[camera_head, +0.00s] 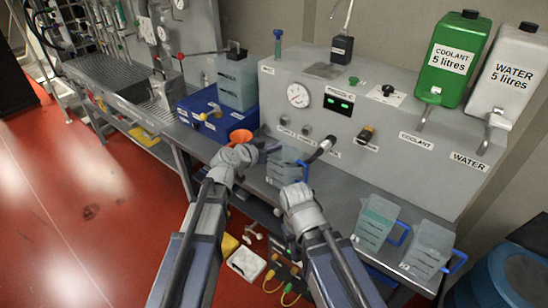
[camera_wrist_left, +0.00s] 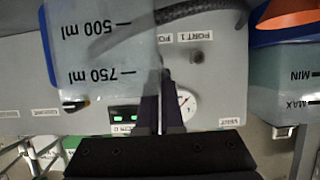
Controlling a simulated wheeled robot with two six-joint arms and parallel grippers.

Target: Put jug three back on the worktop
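A clear jug (camera_head: 284,172) with a blue handle (camera_head: 304,171) is in front of the grey panel, between my two grippers. My left gripper (camera_head: 270,147) is at its upper left. In the left wrist view the jug (camera_wrist_left: 95,50) shows upside down with 500 and 750 ml marks, and the fingers (camera_wrist_left: 161,85) are close together at its wall, seemingly pinching it. The black hose (camera_head: 320,150) ends near the jug's top. My right gripper (camera_head: 296,184) is just below the jug by the handle; its fingertips are unclear. No jug number is readable.
Two more jugs (camera_head: 375,222) (camera_head: 428,250) with blue handles stand on the worktop (camera_head: 345,200) at right. An orange funnel (camera_head: 240,137) is left of my left gripper. Coolant (camera_head: 451,58) and water tanks (camera_head: 507,75) stand above.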

